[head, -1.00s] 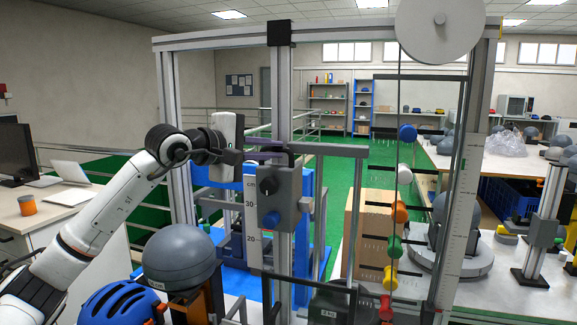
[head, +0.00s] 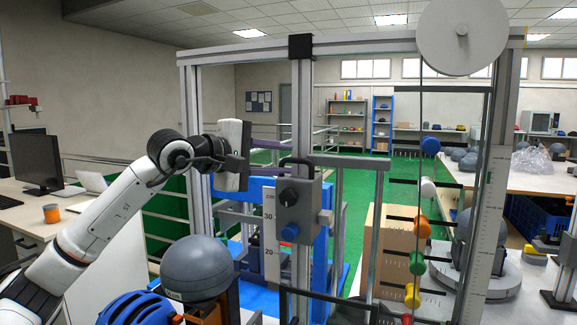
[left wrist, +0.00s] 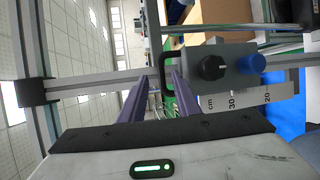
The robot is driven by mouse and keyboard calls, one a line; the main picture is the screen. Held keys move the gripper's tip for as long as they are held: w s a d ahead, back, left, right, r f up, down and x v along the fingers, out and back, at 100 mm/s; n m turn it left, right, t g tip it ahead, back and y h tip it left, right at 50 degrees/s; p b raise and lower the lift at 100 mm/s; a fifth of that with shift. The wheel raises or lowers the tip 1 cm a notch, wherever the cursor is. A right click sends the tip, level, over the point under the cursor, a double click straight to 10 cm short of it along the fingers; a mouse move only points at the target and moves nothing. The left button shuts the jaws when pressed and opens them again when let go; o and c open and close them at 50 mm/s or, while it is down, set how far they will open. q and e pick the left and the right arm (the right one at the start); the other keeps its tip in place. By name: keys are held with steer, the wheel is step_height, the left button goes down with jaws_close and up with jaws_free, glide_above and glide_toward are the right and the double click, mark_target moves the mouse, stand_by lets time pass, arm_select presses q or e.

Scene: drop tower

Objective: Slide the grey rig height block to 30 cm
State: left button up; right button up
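The grey height block (head: 312,205) sits on the upright post of the rig, with a black knob, a blue knob (head: 289,232) and a black loop handle (head: 297,162) on top. A white cm scale (head: 270,235) marked 30 and 20 stands beside it; I cannot tell the exact reading. My left gripper (head: 275,145) is level with the handle, just above and left of the block. In the left wrist view its two purple fingers (left wrist: 160,73) are apart, with the block (left wrist: 218,68) ahead and the handle near the fingertips. Contact with the handle is unclear. My right gripper is out of view.
A grey ball-shaped headform (head: 197,268) and a blue helmet (head: 140,308) stand below my left arm. The rig's left frame post (head: 192,130) is close to that arm. A cardboard box (head: 398,240) stands behind.

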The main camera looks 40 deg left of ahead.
arm_select(q)
steer(key=s+r+b, duration=0.1)
steer(key=s+b, duration=0.3)
steer(key=s, duration=0.3)
steer(key=shift+a+r, duration=0.15)
steer(key=shift+a, duration=0.1)
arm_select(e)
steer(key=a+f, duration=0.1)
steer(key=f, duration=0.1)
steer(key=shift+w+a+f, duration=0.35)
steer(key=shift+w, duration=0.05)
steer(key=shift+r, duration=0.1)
